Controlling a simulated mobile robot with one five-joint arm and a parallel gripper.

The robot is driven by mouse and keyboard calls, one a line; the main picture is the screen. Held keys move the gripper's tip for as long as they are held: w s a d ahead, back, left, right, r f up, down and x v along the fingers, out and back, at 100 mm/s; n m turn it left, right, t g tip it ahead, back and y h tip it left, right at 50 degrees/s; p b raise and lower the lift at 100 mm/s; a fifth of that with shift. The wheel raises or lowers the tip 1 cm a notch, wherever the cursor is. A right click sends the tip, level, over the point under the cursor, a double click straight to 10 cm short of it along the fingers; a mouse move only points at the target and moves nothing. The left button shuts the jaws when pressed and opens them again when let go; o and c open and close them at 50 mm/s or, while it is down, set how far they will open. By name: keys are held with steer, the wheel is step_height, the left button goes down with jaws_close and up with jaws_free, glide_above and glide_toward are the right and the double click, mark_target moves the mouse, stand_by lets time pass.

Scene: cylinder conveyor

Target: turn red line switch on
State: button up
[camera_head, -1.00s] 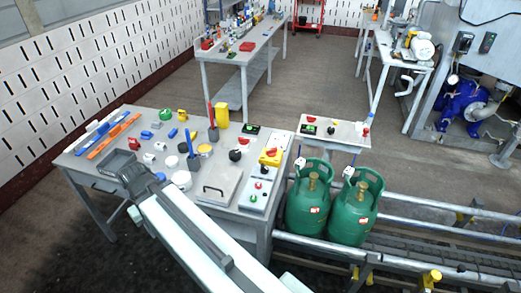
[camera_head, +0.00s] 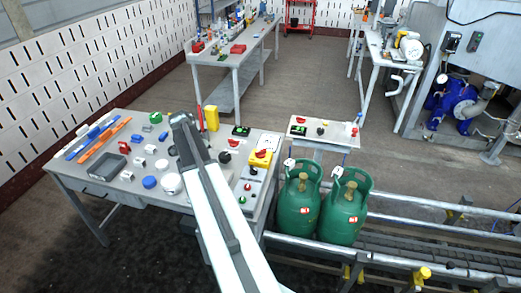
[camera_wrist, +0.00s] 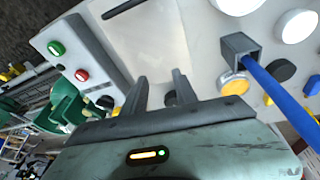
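The table (camera_head: 72,173) carries switches near its right end. A red rotary switch (camera_head: 234,142) lies at its back edge, beside a yellow box (camera_head: 258,160) with a red knob (camera_head: 262,153). A panel there has a red button (camera_head: 247,187) and a green button (camera_head: 242,199). The same kinds of red button (camera_wrist: 82,75) and green button (camera_wrist: 56,48) show in the wrist view, left of my gripper (camera_wrist: 160,80). My gripper is open, its fingers apart, with a dark round thing behind them. I cannot tell which control is the red line switch.
Two green gas cylinders (camera_head: 299,211) stand on the conveyor at the table's right. A small stand (camera_head: 340,143) behind them has another red switch (camera_head: 301,120). A grey holder (camera_wrist: 239,50) with a blue rod (camera_wrist: 280,95) is close to my gripper's right.

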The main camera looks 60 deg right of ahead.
mark_target(260, 151)
steer(key=s+d+r+m+g+h, duration=0.1)
steer(key=s+d+m, duration=0.35)
steer(key=d, duration=0.65)
steer(key=s+d+m, duration=0.3)
steer(key=s+d, duration=0.3)
steer(key=d, duration=0.5)
steer(key=b+x, duration=0.7)
steer(key=shift+f, duration=0.35)
steer(key=shift+r, duration=0.15)
jaws_close()
steer(key=shift+d, duration=0.2)
steer(key=shift+a, duration=0.1)
